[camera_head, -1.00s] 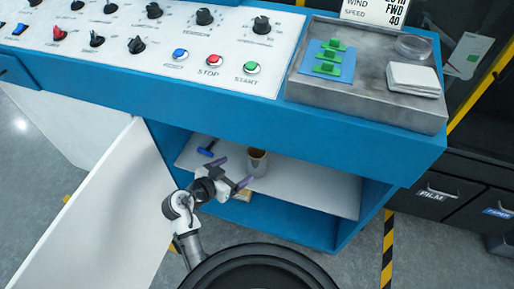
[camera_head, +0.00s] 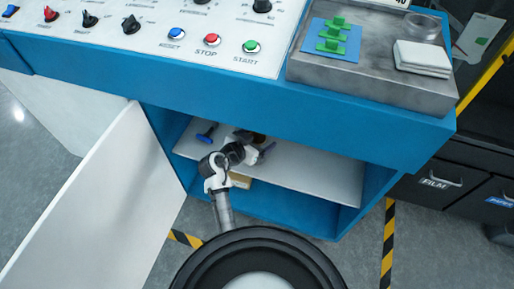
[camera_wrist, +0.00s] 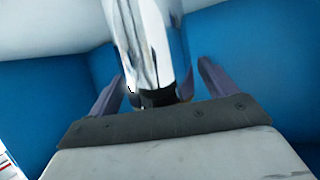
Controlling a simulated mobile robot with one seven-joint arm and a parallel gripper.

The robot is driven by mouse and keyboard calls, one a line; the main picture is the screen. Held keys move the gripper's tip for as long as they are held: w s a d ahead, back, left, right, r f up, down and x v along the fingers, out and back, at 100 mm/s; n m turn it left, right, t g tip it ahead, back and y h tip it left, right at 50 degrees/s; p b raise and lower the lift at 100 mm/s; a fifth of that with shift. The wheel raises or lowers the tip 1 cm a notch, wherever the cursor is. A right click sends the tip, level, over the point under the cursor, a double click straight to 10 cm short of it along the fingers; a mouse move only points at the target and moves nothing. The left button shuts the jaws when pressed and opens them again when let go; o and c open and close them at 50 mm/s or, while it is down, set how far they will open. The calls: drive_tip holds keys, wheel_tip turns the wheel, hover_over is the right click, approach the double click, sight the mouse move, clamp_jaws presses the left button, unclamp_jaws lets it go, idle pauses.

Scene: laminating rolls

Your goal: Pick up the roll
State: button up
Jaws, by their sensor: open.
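A shiny metal cylinder, which I take to be the roll (camera_wrist: 150,40), stands between my gripper's fingers in the wrist view. It is chrome with a dark band at its near end. My gripper (camera_wrist: 160,75) is open, with one purple finger on each side of the cylinder. I cannot tell whether either finger touches it. In the head view my gripper (camera_head: 258,148) reaches into the blue cabinet, over the white shelf (camera_head: 315,182). There my gripper and wrist hide most of the roll.
A cardboard-coloured box (camera_head: 240,181) is by the shelf's front edge. The white cabinet door (camera_head: 90,215) stands open at left. The blue console (camera_head: 250,95) overhangs the shelf. The shelf's right part is clear.

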drive_tip(key=shift+w+d+f, duration=0.25)
drive_tip(key=shift+w+d, duration=0.1)
drive_tip(key=shift+w, duration=0.2)
drive_tip(key=c, duration=1.1)
drive_tip(key=shift+r, duration=0.2)
